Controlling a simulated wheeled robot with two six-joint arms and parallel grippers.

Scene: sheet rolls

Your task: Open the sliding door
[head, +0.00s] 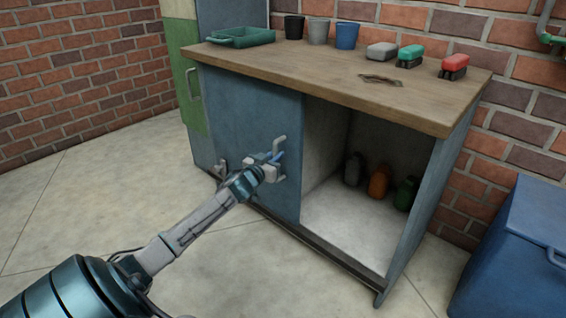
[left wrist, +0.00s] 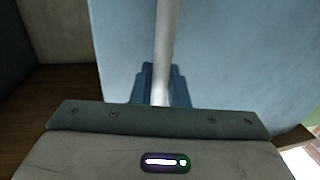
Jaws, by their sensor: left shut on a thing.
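The blue sliding door (head: 245,120) stands at the left of the cabinet's front in the head view. The right part of the front is open. A grey bar handle (head: 281,145) stands near the door's right edge. My left gripper (head: 277,158) is at this handle and shut on it. In the left wrist view the pale handle bar (left wrist: 163,50) runs down between the blue fingers (left wrist: 163,86), with the blue door (left wrist: 225,60) behind. My right gripper is not in view.
The cabinet's wooden top (head: 330,75) holds a green tray (head: 240,38), several cups, and brushes or blocks. Bottles, including an orange one (head: 379,182), stand inside the open part. A blue bin (head: 520,250) stands at the right. The floor at left is clear.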

